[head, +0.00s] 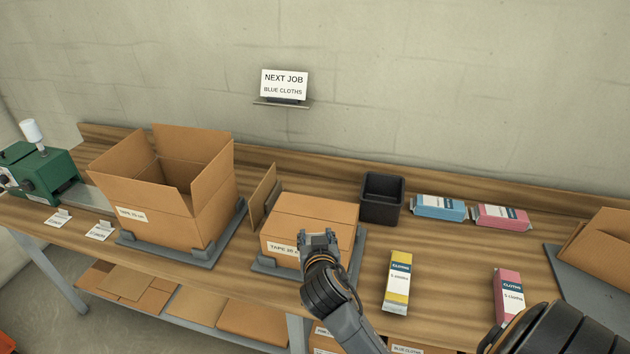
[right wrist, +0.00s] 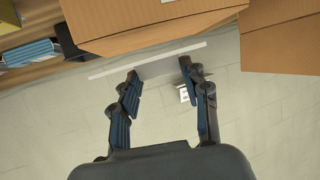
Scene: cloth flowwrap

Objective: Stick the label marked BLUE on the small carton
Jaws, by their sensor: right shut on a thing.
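The small carton (head: 312,212) sits on a grey stand in the middle of the bench, with one flap upright at its left and a white strip reading "TAPE" on its front. My right gripper (head: 318,238) is at the carton's front upper edge. My left gripper is not in view.
A large open carton (head: 170,215) stands at the left, near two white cards (head: 58,218) (head: 100,231) on the bench. A black bin (head: 381,200) and blue, pink and yellow cloth packs (head: 440,207) (head: 503,217) (head: 397,285) lie to the right. A sign (head: 284,85) reads "NEXT JOB BLUE CLOTHS".

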